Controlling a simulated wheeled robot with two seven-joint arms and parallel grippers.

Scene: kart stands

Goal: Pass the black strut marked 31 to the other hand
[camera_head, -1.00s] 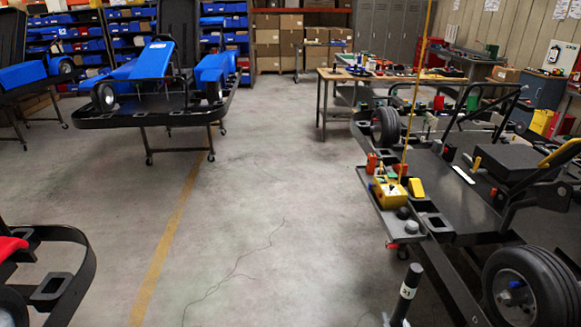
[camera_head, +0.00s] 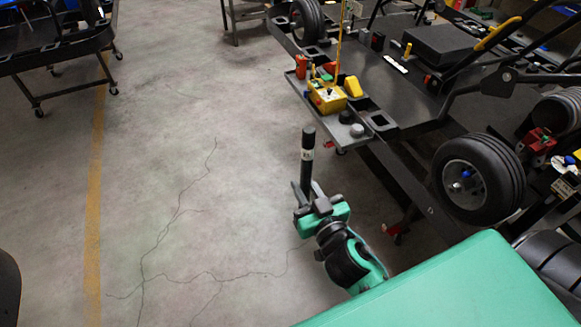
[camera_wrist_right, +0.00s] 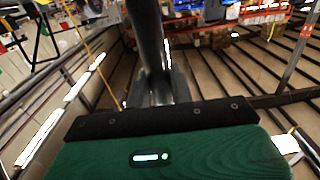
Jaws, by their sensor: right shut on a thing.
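The black strut (camera_head: 307,158) stands upright in the head view, with a pale label band near its upper part; the marking is too small to read now. My right gripper (camera_head: 306,190) is shut on its lower part and holds it above the open floor, left of the kart. In the right wrist view the strut (camera_wrist_right: 148,40) rises between the fingers of the right gripper (camera_wrist_right: 158,88). The strut's lower end is hidden by the gripper. My left gripper is not in view.
A kart on a stand (camera_head: 400,95) is at the right, with a wheel (camera_head: 478,178) close to my right arm. Its side tray (camera_head: 322,112) holds a yellow control box (camera_head: 327,96). Another kart stand (camera_head: 55,50) is at the upper left. Cracked bare floor (camera_head: 200,180) lies clear between them.

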